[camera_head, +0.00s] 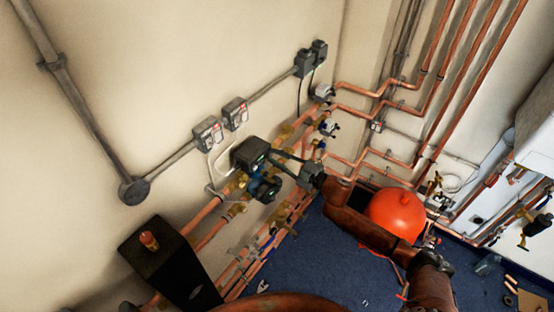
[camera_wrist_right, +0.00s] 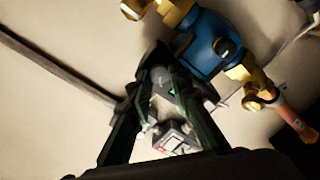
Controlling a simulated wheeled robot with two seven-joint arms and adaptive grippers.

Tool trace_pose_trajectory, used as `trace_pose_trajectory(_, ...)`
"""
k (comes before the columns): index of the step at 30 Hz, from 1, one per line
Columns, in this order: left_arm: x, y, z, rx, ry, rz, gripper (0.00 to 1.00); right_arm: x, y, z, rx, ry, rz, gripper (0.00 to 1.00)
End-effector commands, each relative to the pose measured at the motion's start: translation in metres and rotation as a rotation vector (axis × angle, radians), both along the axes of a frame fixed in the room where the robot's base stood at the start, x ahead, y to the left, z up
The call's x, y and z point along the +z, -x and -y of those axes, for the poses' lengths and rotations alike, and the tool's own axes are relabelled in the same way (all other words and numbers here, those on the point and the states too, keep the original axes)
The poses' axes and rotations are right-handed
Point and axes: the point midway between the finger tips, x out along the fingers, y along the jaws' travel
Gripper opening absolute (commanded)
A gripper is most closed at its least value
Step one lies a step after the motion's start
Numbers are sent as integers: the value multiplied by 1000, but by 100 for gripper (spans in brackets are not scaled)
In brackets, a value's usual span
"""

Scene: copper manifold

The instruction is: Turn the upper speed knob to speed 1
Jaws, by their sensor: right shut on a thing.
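The upper pump's dark housing (camera_head: 250,153) sits on the copper pipework by the wall, with a small green light on it. A blue pump body (camera_head: 265,187) is just below it and shows in the right wrist view (camera_wrist_right: 203,50) with a dark round part. My right gripper (camera_head: 284,157) reaches in from the right to the dark housing. In the wrist view its fingers (camera_wrist_right: 165,88) close around a grey, rounded knob (camera_wrist_right: 160,75) on the dark housing. The knob's markings and setting cannot be read. My left gripper is not in view.
Two grey switch boxes (camera_head: 207,133) (camera_head: 235,113) sit on the wall above, with white cables hanging near the pump. Copper pipes (camera_head: 205,215) and valves crowd below. A red round vessel (camera_head: 394,214) stands at the right on the blue floor (camera_head: 330,265).

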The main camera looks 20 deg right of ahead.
Motion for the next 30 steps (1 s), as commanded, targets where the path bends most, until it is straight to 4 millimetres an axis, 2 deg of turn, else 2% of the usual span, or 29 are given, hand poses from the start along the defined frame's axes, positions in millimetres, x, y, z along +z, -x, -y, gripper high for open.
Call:
trace_pose_trajectory(9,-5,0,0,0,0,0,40,1,0,1,-1,65,52,0)
trace_pose_trajectory(22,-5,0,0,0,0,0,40,1,0,1,-1,72,57,0)
trace_pose_trajectory(23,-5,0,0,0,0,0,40,1,0,1,-1,72,57,20)
trace_pose_trajectory(30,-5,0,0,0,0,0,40,1,0,0,-1,70,56,36)
